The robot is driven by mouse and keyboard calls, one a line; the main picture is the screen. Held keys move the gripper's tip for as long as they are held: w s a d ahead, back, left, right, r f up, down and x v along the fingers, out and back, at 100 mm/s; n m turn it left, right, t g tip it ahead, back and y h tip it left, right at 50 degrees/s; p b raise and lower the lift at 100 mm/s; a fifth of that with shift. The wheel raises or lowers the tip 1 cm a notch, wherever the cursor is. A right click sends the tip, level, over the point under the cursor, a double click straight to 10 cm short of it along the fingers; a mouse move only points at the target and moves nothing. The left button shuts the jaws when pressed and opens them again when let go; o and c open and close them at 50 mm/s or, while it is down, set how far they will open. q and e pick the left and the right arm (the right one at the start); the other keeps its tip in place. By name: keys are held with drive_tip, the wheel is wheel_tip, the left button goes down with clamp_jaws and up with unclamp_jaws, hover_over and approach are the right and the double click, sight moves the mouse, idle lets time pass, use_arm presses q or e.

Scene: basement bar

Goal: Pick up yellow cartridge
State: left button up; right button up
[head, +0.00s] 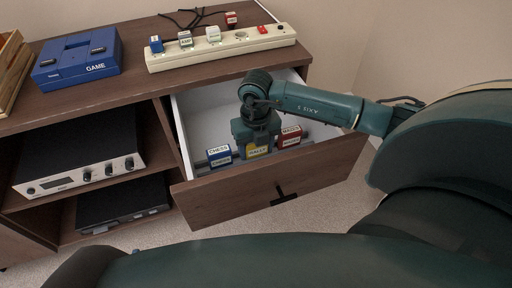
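The yellow cartridge (258,151) stands in the open drawer (275,192), between a blue cartridge and a red one. Its upper part is hidden by my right gripper (257,143), which points down into the drawer right over it. The fingertips are too small and covered to tell whether they are open or closed around the cartridge. My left gripper is not in view.
In the drawer, a blue cartridge (219,155) stands left and a red cartridge (289,137) right, both close to the gripper. On the cabinet top are a blue game console (77,58) and a power strip (220,46) with plugs. Audio units (78,160) fill the shelves.

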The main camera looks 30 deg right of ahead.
drive_tip(key=c, duration=0.5)
